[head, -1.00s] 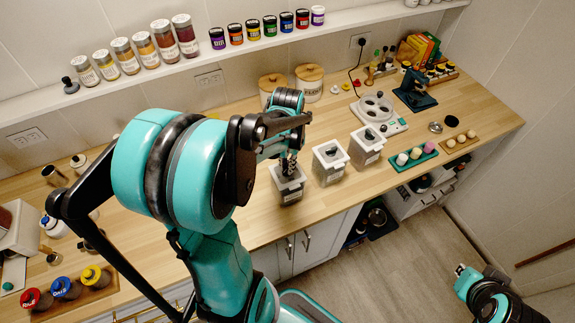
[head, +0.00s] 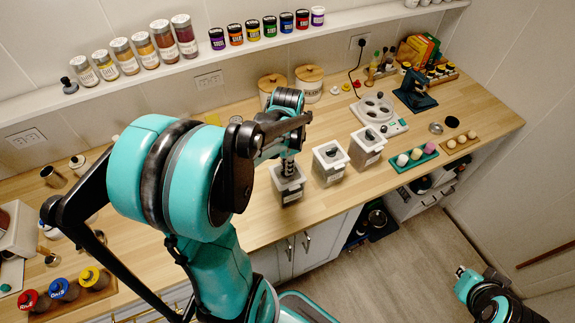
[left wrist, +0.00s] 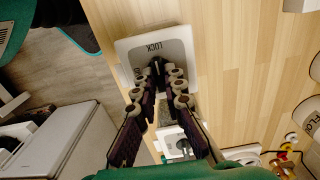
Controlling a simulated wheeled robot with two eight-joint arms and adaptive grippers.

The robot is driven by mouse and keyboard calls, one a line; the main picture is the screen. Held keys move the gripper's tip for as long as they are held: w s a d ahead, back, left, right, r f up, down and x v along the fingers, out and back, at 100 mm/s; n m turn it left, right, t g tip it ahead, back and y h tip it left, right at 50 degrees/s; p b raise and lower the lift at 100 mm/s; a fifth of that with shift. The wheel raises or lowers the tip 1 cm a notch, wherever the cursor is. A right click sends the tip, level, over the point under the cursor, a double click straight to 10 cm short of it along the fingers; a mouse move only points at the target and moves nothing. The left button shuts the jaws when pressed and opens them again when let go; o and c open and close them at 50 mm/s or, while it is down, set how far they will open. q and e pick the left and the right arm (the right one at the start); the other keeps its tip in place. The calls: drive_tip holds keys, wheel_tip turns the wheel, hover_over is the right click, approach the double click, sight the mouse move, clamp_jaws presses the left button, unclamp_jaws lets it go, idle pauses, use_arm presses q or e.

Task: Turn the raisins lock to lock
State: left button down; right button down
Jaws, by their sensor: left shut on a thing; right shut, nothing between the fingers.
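Three white-lidded canisters with dark knobs stand in a row on the counter; I cannot read their names. My left gripper (head: 289,167) points down onto the nearest-left canister (head: 289,189). In the left wrist view its white lid (left wrist: 183,46) carries the word LOCK, and the fingers (left wrist: 159,75) are shut on the dark knob (left wrist: 155,66) at its middle. The fingers hide part of the knob and lid. The middle canister (head: 331,165) and the right canister (head: 367,149) stand apart from it. My right gripper (head: 461,271) is shut and empty, low over the floor.
Two wooden-lidded jars (head: 309,82) stand behind the canisters. Capped jars (head: 66,290) stand at the lower left. The counter's front edge is close to the canisters.

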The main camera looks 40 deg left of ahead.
idle(0.3)
use_arm(q)
drive_tip(key=c, duration=1.6)
unclamp_jaws()
wheel_tip(320, 180, up, 12)
drive_tip(key=s+d+f+n+t+b, duration=0.4)
drive_tip(key=d+f+t+b, duration=0.3)
drive_tip(key=d+f+b, duration=0.5)
drive_tip(key=d+f+n, duration=0.1)
drive_tip(key=d+f, duration=0.2)
drive_tip(key=shift+f+n, duration=0.3)
drive_tip(key=shift+n, duration=0.1)
